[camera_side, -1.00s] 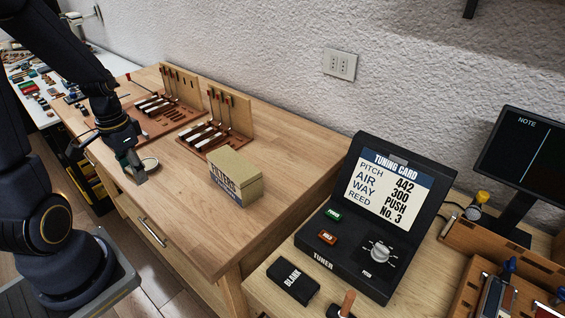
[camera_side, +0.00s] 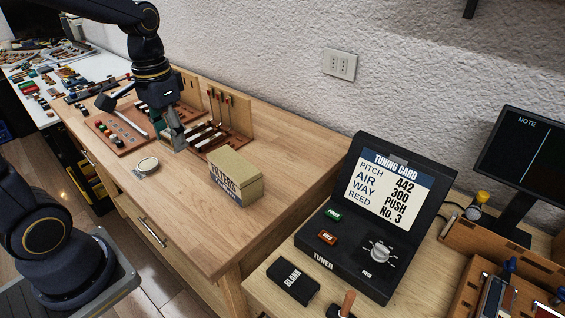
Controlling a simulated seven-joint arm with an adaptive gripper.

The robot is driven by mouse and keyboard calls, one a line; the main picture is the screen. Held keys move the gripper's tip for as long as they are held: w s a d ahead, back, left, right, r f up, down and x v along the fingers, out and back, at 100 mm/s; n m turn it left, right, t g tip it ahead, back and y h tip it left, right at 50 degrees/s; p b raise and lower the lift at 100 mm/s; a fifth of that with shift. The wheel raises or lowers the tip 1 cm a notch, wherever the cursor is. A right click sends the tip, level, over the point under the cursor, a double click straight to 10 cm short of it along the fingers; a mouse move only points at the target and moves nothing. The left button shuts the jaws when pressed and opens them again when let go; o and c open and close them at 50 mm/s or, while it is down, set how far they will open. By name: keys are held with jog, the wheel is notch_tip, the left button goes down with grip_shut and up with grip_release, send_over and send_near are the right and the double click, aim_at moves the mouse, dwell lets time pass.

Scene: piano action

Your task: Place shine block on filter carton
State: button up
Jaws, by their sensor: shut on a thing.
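The filter carton (camera_side: 235,180) is a tan box with a dark printed label, and it stands upright on the wooden bench. My gripper (camera_side: 178,143) is above the bench, to the left of the carton and apart from it. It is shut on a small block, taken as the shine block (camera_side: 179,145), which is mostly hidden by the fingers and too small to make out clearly. The top of the carton shows bare.
A round tin (camera_side: 147,165) lies on the bench to the left. Key-action models (camera_side: 231,118) with upright wooden backs stand behind the gripper and carton. A black tuner (camera_side: 345,240) is on the nearer surface at right. Bench space in front of the carton is clear.

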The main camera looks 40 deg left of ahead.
jog(key=shift+w+d+f+m, duration=0.2)
jog(key=shift+w+d+m, duration=0.2)
jog(key=shift+w+d, duration=0.35)
jog(key=w+a+f, duration=0.1)
jog(key=w+f, duration=0.3)
jog(key=w, duration=0.4)
send_over(233, 162)
jog(key=f, duration=0.4)
jog(key=shift+s+f, duration=0.35)
jog(key=shift+f, duration=0.05)
jog(key=shift+w+f, duration=0.15)
jog(key=shift+f, duration=0.8)
jog(key=shift+w+f, duration=0.15)
jog(key=shift+f, duration=0.8)
jog(key=o, duration=1)
jog(key=shift+f, duration=0.15)
